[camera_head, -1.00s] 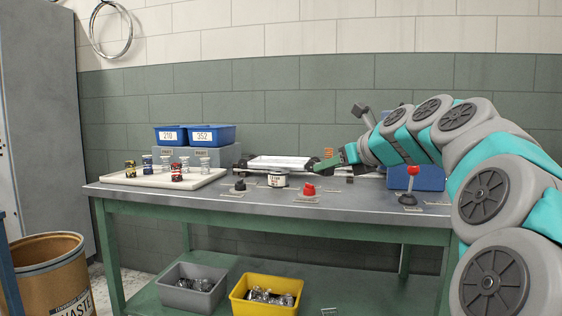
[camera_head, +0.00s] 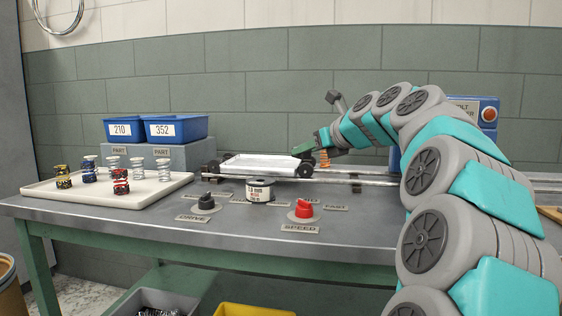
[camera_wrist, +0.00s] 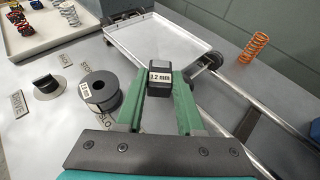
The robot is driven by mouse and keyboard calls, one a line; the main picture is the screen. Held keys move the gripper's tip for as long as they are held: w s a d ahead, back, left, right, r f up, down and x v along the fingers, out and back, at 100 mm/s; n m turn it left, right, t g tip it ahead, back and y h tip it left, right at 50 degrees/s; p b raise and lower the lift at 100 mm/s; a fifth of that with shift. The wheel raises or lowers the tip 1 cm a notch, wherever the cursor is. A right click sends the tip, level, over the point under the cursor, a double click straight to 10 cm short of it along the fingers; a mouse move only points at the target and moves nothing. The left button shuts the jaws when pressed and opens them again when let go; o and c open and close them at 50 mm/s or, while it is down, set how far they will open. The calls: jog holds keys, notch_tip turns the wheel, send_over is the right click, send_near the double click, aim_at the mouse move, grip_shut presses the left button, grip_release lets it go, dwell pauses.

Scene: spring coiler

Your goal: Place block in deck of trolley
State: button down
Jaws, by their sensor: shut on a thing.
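My gripper (camera_wrist: 160,84) is shut on a dark block (camera_wrist: 159,88) with a white label reading 3.2 mm, held between its green fingers in the wrist view. In the head view my gripper (camera_head: 304,147) is above the right end of the trolley; the block cannot be made out there. The trolley (camera_head: 262,165) has a shallow white deck and dark wheels and stands on metal rails. Its deck (camera_wrist: 160,42) is empty in the wrist view, just beyond the block. The height of the block above it cannot be told.
A spool (camera_head: 259,189), a black knob (camera_head: 206,202) and a red knob (camera_head: 303,209) stand in front of the rails (camera_head: 350,179). An orange spring (camera_head: 323,160) stands behind them. A white tray (camera_head: 105,190) of springs and blue bins (camera_head: 177,129) are at left.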

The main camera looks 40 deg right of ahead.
jog(key=w+d, duration=0.1)
jog(key=w, duration=0.6)
jog(key=w+d+f, duration=0.1)
jog(key=w, duration=0.3)
jog(key=shift+d+b, duration=0.3)
jog(key=shift+d, duration=0.05)
jog(key=shift+w+f+b, duration=0.1)
jog(key=shift+f+b, duration=0.6)
jog(key=shift+f, duration=1.15)
jog(key=c, duration=0.5)
grip_release()
jog(key=p+v, duration=0.1)
jog(key=v, duration=1.1)
jog(key=shift+d, duration=0.1)
jog(key=shift+r, duration=0.1)
